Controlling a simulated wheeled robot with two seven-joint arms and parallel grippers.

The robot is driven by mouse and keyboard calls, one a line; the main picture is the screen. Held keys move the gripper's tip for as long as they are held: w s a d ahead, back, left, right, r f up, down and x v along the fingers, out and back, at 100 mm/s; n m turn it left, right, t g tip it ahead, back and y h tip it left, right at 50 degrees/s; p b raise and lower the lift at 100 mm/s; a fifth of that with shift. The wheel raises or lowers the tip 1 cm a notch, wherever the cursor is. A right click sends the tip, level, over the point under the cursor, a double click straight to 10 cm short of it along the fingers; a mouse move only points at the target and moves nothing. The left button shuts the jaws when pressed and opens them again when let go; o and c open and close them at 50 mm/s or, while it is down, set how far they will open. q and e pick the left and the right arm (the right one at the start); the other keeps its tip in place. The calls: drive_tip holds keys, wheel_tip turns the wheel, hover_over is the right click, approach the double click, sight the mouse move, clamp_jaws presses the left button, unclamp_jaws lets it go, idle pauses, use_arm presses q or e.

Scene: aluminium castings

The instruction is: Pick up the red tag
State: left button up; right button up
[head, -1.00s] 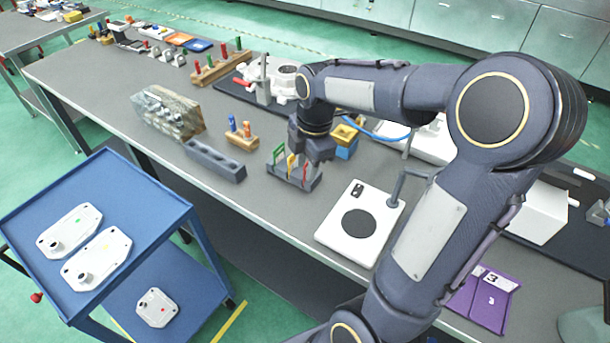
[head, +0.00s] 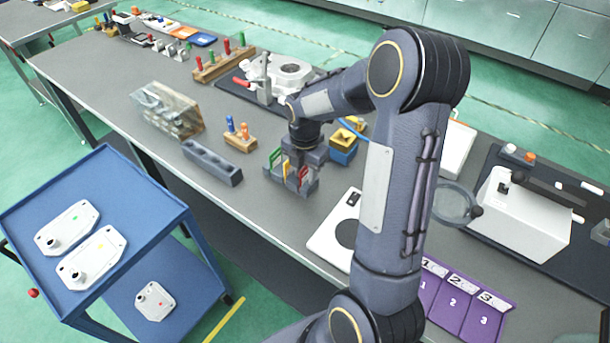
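The red tag (head: 303,176) stands upright at the right end of a small grey rack (head: 307,190) on the bench. A yellow tag (head: 286,168) and a green tag (head: 274,157) stand to its left in the same rack. My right gripper (head: 299,168) points down over the rack, right at the red tag, and partly hides the tags. The fingers are small and dark, so I cannot tell whether they are open or touch the tag. My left gripper is out of view.
A grey block with holes (head: 212,163) and a wooden peg block (head: 241,141) lie left of the rack. Yellow and blue boxes (head: 343,155) stand close on the right. A white plate (head: 328,238) lies in front, with purple numbered pockets (head: 452,302) beyond my arm.

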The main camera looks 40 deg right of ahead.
drive_tip(key=shift+c, duration=0.4)
clamp_jaws()
drive_tip(key=shift+r, duration=0.1)
